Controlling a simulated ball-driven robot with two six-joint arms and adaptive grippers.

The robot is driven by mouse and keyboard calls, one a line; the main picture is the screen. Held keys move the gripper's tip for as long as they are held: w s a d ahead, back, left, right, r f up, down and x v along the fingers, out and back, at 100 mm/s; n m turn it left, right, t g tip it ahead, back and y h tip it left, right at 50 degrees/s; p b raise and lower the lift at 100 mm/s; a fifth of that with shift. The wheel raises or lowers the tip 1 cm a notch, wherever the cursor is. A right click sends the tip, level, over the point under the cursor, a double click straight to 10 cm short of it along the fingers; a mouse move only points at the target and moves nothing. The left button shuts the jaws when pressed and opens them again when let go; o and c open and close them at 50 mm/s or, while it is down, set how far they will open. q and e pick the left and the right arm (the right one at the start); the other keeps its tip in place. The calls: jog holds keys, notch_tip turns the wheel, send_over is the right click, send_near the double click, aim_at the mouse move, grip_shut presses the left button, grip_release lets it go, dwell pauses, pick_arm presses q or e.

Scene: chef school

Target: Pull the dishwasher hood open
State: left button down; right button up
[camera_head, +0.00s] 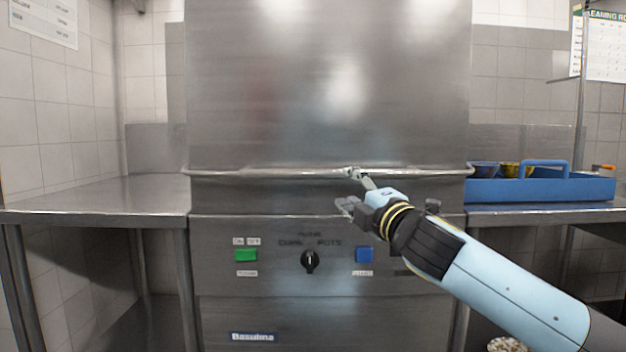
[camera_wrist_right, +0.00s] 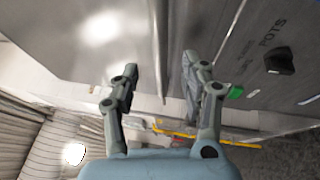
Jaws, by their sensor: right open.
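The dishwasher hood (camera_head: 290,90) is a large steel box, standing low over the control panel in the head view. Its handle (camera_head: 260,173) is a thin horizontal metal bar along the hood's lower edge. My right gripper (camera_head: 349,190) is at the bar, right of its middle, with one finger at bar height and the other below it. In the right wrist view the open fingers (camera_wrist_right: 160,75) stand either side of the bar (camera_wrist_right: 157,35). I cannot tell whether they touch it. My left gripper is not in view.
The control panel (camera_head: 290,275) has a green button (camera_head: 245,255), a black knob (camera_head: 310,262) and a blue button (camera_head: 364,255). A bare steel counter (camera_head: 100,198) stands left. A blue tray (camera_head: 540,190) with bowls sits on the right counter.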

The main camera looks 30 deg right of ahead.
aim_at(332, 177)
jog(key=p+x, duration=0.1)
jog(key=x, duration=0.8)
jog(key=shift+w+f, duration=0.1)
jog(key=shift+w, duration=0.2)
jog(key=shift+c, duration=0.4)
grip_shut()
